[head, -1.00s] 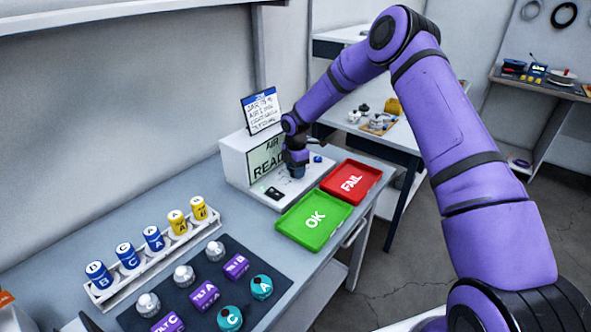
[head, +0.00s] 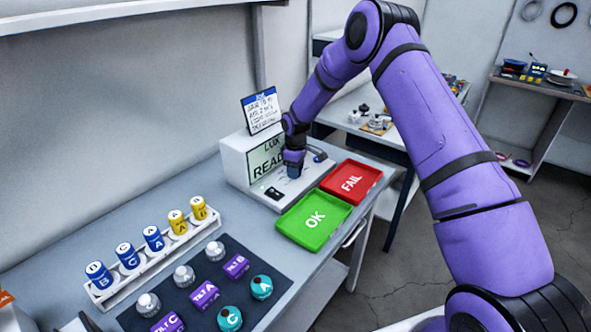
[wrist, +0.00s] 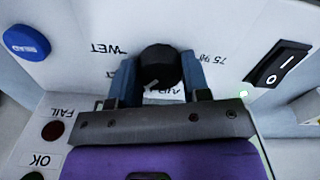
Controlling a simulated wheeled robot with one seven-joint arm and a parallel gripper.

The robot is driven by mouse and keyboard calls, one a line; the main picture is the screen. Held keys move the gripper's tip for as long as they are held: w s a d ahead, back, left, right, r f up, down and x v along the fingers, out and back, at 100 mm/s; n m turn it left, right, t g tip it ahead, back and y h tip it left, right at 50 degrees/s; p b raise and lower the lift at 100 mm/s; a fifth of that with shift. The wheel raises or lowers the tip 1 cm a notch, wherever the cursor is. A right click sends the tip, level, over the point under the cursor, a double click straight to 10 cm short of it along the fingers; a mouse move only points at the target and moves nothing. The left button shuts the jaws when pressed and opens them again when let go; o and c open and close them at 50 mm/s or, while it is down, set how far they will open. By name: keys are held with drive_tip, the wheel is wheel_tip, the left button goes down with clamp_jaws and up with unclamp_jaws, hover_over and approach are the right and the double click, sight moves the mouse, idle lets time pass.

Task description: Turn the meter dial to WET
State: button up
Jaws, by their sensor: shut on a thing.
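The meter (head: 236,160) is a white box at the back of the bench. Its screen (head: 266,158) reads LUX above READ, the rest being hidden. In the wrist view the black dial (wrist: 160,62) sits between the two blue fingers of my gripper (wrist: 158,80), which is shut on it. The printed label WET (wrist: 108,48) appears upside down to the left of the dial. A white mark on the dial's lower edge points toward the bottom of the wrist view, near a partly hidden label. In the head view my gripper (head: 293,170) hides the dial.
A rocker switch (wrist: 282,63) and a blue button (wrist: 26,41) flank the dial. Green OK (head: 313,219) and red FAIL (head: 350,181) trays lie in front. A rack (head: 150,262) of labelled cylinders and a dark mat (head: 262,263) with several sensors are nearer. A card (head: 261,111) stands on the meter.

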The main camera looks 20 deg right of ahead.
drive_tip(key=m, duration=0.5)
drive_tip(key=shift+m, duration=0.3)
drive_tip(key=m, duration=0.6)
drive_tip(key=shift+m, duration=0.3)
drive_tip(key=o, duration=0.9)
drive_tip(key=shift+r, duration=0.1)
wheel_tip(320, 180, up, 11)
drive_tip(key=shift+f, duration=0.2)
drive_tip(key=shift+r, duration=0.1)
